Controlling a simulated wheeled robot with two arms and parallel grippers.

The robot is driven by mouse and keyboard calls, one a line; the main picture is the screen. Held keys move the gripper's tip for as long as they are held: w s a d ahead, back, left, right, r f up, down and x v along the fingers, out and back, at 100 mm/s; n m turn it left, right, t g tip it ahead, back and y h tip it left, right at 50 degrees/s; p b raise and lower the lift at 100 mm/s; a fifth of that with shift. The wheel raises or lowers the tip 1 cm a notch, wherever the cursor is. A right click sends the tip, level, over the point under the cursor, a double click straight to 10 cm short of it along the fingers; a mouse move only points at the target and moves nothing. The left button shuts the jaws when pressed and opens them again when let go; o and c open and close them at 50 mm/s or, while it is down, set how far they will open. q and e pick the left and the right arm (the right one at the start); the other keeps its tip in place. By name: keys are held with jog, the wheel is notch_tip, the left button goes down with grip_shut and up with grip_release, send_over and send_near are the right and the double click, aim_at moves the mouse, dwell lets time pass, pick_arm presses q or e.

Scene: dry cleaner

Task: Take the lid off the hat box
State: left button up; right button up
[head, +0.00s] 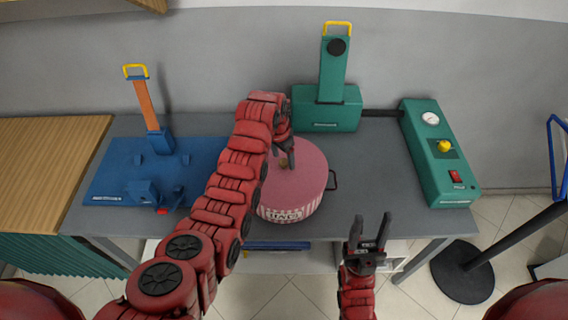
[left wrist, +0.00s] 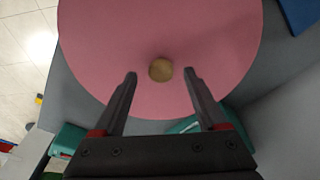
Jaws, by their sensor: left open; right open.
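The round pink hat box (head: 287,208) stands on the grey table, with striped sides and a label on the front. Its pink lid (head: 309,165) is on top; the lid also fills much of the left wrist view (left wrist: 205,35). A brass knob (head: 284,163) sits at the lid's middle, and shows in the left wrist view (left wrist: 160,69). My left gripper (head: 287,160) is open over the lid; its fingertips lie to either side of the knob, just short of it in the wrist view. My right gripper (head: 372,222) is open and empty in front of the table.
A blue device with an orange lever (head: 150,105) stands at the left of the grey table (head: 385,165). A green press (head: 325,105) stands behind the box, and a green control box (head: 438,150) at the right. A black post base (head: 462,272) stands on the floor.

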pick_arm(q)
jog(key=shift+w+d+f, duration=0.1)
jog(key=shift+f, duration=0.7)
grip_shut()
